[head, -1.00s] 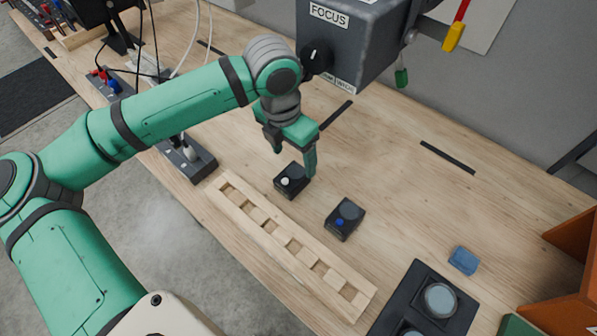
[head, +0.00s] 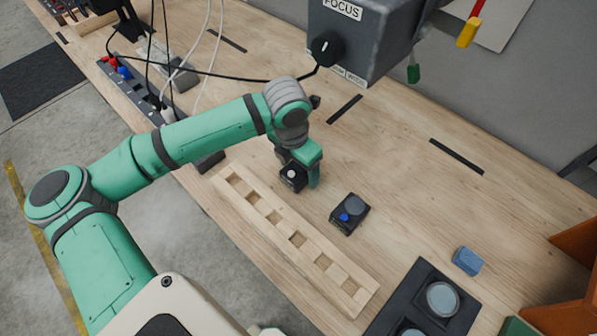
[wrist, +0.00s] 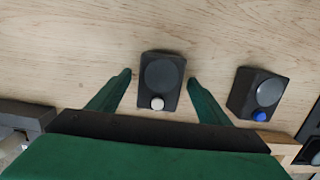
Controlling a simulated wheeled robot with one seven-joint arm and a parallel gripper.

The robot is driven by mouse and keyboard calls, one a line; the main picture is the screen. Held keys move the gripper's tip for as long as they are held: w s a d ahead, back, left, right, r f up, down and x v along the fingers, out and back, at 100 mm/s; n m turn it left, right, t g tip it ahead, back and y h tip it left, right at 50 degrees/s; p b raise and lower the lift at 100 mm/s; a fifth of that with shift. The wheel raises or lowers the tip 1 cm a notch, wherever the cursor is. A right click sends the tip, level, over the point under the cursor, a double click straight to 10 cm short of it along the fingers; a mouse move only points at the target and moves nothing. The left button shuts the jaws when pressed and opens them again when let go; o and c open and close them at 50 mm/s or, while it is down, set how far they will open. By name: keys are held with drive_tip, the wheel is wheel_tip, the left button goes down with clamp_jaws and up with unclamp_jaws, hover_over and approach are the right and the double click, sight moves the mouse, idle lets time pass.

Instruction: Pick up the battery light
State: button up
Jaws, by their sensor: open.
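Two small black boxes, each with a round grey disc and a button, lie on the wooden bench; I cannot tell from their looks which is called the battery light. The white-button box (wrist: 161,76) sits between my gripper's two fingers in the wrist view, with a gap on each side. In the head view this white-button box (head: 292,175) is partly hidden by my gripper (head: 302,178). My gripper (wrist: 160,79) is open, low around the box. The blue-button box (head: 350,213) lies to its right, clear of the fingers; it also shows in the wrist view (wrist: 257,94).
A slotted wooden rack (head: 297,240) lies just in front of the boxes. A grey housing marked FOCUS (head: 362,38) hangs above and behind. A blue block (head: 467,261) and a black tray with round discs (head: 400,297) lie at right. Bench behind the boxes is clear.

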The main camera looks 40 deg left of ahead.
drive_tip(key=shift+f, duration=0.4)
drive_tip(key=shift+c, duration=0.4)
drive_tip(key=c, duration=1.4)
drive_tip(key=shift+r, duration=0.1)
wheel_tip(320, 180, up, 3)
drive_tip(key=shift+w, duration=0.1)
drive_tip(key=s+d+r, duration=0.7)
drive_tip(key=s+r, duration=0.3)
drive_tip(key=s, duration=0.2)
